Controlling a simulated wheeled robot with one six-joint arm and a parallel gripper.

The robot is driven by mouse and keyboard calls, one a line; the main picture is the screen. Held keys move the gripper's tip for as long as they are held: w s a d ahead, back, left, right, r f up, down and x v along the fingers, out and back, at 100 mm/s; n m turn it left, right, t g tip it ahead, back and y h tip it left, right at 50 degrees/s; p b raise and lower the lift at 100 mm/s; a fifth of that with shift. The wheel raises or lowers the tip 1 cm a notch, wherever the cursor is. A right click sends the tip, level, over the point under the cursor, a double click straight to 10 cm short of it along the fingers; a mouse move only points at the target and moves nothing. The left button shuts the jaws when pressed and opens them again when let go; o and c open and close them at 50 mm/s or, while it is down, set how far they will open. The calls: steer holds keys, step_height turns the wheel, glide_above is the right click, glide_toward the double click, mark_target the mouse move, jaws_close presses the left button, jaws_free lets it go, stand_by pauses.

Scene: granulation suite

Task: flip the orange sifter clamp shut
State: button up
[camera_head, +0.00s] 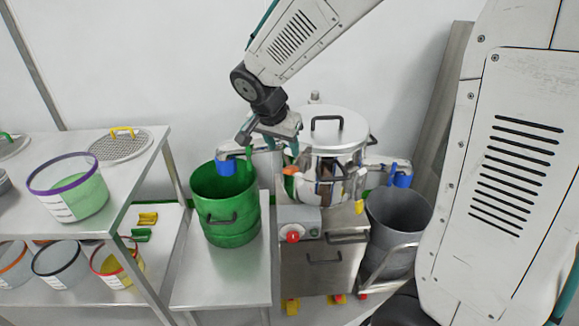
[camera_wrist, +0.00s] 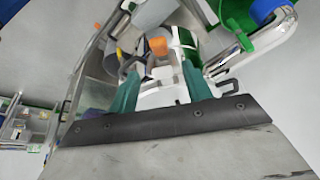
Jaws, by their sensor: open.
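The sifter (camera_head: 335,130) is a shiny steel drum with a flat lid and a black top handle, on a steel cart. The orange clamp (camera_head: 291,171) sits on its left front side; in the wrist view, its orange tab (camera_wrist: 158,46) sticks up beyond my fingertips. I cannot tell how far the clamp is swung. My gripper (camera_head: 272,143) is open, above and slightly left of the clamp. The wrist view shows its two teal fingers (camera_wrist: 158,74) apart, with no object clearly held between them.
A green bucket (camera_head: 228,224) stands on a low bench left of the sifter, under a blue-ended spout (camera_head: 227,167). A grey bucket (camera_head: 394,235) stands right, under another blue-ended spout (camera_head: 402,180). A red button (camera_head: 293,237) is on the cart front. Shelves with tubs (camera_head: 70,189) stand left.

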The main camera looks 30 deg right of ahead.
mark_target(291, 168)
steer(key=x, duration=0.9)
steer(key=shift+f, duration=0.35)
steer(key=shift+c, duration=0.3)
jaws_close()
steer(key=shift+d, duration=0.15)
